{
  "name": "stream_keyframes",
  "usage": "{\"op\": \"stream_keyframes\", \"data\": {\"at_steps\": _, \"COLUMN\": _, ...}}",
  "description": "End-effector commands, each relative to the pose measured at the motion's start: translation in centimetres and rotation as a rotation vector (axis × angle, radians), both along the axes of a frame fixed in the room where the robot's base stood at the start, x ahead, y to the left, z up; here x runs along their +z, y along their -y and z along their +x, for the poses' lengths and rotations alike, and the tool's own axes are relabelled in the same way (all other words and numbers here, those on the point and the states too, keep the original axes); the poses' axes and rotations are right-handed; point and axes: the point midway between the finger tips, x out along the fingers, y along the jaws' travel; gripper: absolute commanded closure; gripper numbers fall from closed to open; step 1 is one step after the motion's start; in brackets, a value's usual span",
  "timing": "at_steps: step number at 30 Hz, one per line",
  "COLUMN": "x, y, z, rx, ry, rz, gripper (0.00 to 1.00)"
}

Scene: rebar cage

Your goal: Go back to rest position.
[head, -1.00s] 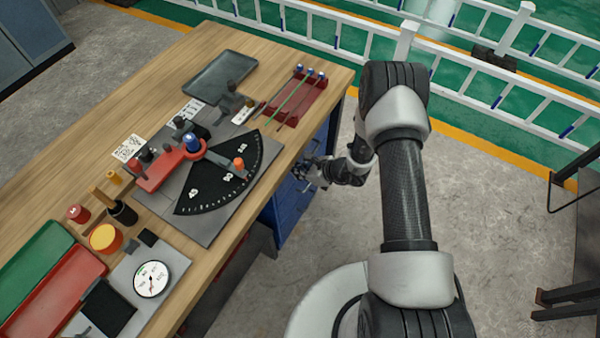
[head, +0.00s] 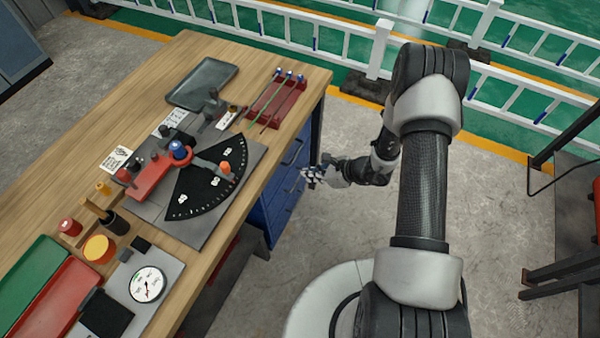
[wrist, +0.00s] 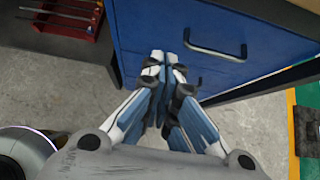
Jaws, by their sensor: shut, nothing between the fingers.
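My gripper (head: 312,176) is beside the right edge of the workbench in the head view, over the floor and near the blue drawers. In the wrist view my gripper (wrist: 163,68) has its fingers together with nothing between them. Behind the fingers is the blue drawer cabinet (wrist: 150,25) with a metal handle. My arm reaches from the lower right of the head view, folded at the elbow.
The wooden workbench (head: 60,190) holds a bending plate with a black angle scale (head: 208,182), a red rod rack (head: 283,103), a grey tray (head: 203,82), a dial gauge (head: 147,284), and green and red trays. A white fence (head: 379,45) stands behind. Grey floor (head: 350,225) is open around my arm.

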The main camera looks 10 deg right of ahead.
Motion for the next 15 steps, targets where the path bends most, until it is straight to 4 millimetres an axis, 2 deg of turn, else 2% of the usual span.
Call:
{"op": "stream_keyframes", "data": {"at_steps": 3, "x": 0.7, "y": 0.7, "z": -0.5, "rx": 0.0, "ry": 0.0, "rz": 0.0, "gripper": 1.0}}
{"op": "stream_keyframes", "data": {"at_steps": 12, "x": 0.9, "y": 0.8, "z": -0.7, "rx": 0.001, "ry": -0.001, "rz": -0.001, "gripper": 1.0}}
{"op": "stream_keyframes", "data": {"at_steps": 15, "x": 2.0, "y": 0.6, "z": -0.4, "rx": 0.027, "ry": 0.018, "rz": -0.007, "gripper": 1.0}}
